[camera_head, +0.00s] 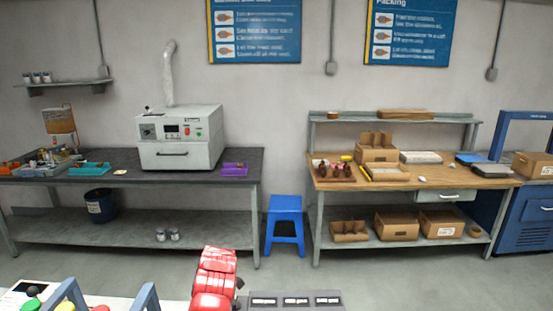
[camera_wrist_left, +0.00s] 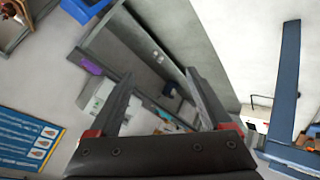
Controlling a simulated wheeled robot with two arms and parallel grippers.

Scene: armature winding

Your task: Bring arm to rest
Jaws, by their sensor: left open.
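My left gripper (camera_wrist_left: 160,72) shows in the left wrist view, with its two dark fingers spread apart. No object is between the fingers, only the distant room behind them. The wrist view is strongly tilted, with the dark bench and the white oven (camera_wrist_left: 103,97) seen far beyond the fingers. My left gripper's fingers do not show in the head view. My right gripper is in neither view.
A dark bench (camera_head: 240,198) with a white oven (camera_head: 180,138) stands at the back left. A wooden packing table (camera_head: 455,181) is at the back right, with a blue stool (camera_head: 285,220) between them. Blue posts (camera_head: 146,300) rise close at the lower left.

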